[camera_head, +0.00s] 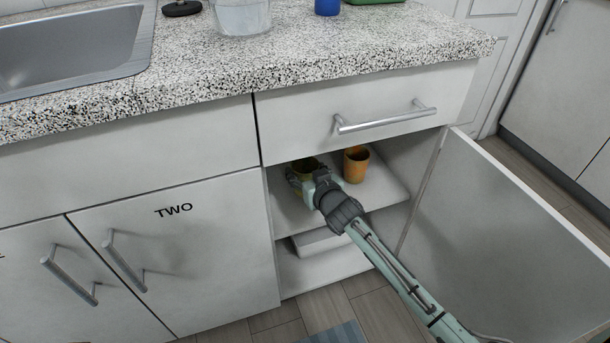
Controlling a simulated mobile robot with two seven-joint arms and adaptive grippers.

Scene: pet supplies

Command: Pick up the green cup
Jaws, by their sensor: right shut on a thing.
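A yellowish-green cup (307,165) stands at shelf height inside the open cabinet, to the left of an orange cup (355,163). My right gripper (303,183) reaches into the cabinet from the lower right and is shut on the yellowish-green cup. The gripper hides most of the cup's body, so I cannot tell whether it touches the shelf. The orange cup stands upright on the shelf, just right of the gripper. My left gripper is not in view.
The cabinet shelf (383,191) has a drawer (370,108) above it and an open door (500,240) at right. A white box-like thing (318,240) lies below. The closed door marked TWO (185,260) borders the opening on the left.

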